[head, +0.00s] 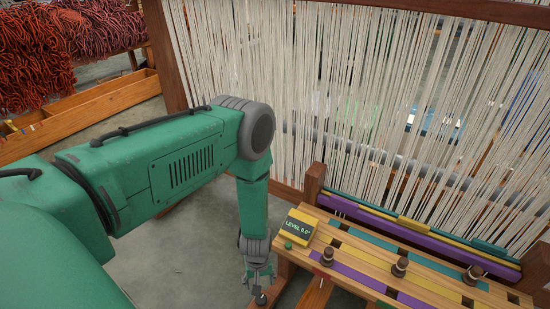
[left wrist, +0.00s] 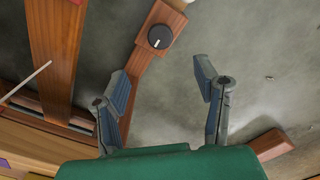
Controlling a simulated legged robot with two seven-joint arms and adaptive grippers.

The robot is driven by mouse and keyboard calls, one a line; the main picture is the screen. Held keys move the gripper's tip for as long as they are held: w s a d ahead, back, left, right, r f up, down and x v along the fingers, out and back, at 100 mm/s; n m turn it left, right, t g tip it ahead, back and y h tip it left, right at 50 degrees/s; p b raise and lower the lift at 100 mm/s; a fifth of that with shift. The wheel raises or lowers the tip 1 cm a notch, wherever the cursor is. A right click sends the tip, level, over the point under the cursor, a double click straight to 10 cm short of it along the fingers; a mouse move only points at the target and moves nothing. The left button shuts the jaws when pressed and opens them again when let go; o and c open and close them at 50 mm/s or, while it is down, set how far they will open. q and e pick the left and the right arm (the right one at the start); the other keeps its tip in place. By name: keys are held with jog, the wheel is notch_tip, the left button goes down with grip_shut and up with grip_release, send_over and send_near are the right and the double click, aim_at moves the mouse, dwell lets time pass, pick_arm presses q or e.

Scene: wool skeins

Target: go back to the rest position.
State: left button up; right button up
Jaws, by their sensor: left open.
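My left gripper (head: 259,279) hangs pointing down at the left end of the striped wooden bench, below the yellow level box. In the left wrist view, its two fingers (left wrist: 163,80) are spread apart with nothing between them. A black round knob (left wrist: 160,37) on a wooden beam (left wrist: 146,70) lies beyond the fingertips, apart from them in the picture. The knob also shows at the gripper's tip in the head view (head: 260,299); whether they touch there I cannot tell. My right gripper is not in view.
A loom with pale hanging threads (head: 390,90) fills the back right. The bench (head: 345,241) carries a yellow level box (head: 297,228) reading 0.0, a green knob (head: 288,246) and several dark pegs. Orange and red wool skeins (head: 35,60) are upper left. Grey floor (head: 195,255) is clear.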

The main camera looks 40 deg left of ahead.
pick_arm(q)
jog(key=s+d+r+m, duration=0.3)
jog(key=s+r+m, duration=0.2)
jog(key=s+r, duration=0.35)
jog(key=s+d+r+m, duration=0.3)
jog(key=s+r+m, duration=0.3)
jog(key=s+r, duration=0.3)
notch_tip(320, 180, up, 17)
jog(key=p, duration=1.8)
jog(key=shift+a+t, duration=0.25)
jog(key=shift+t, duration=0.05)
jog(key=shift+f, duration=0.15)
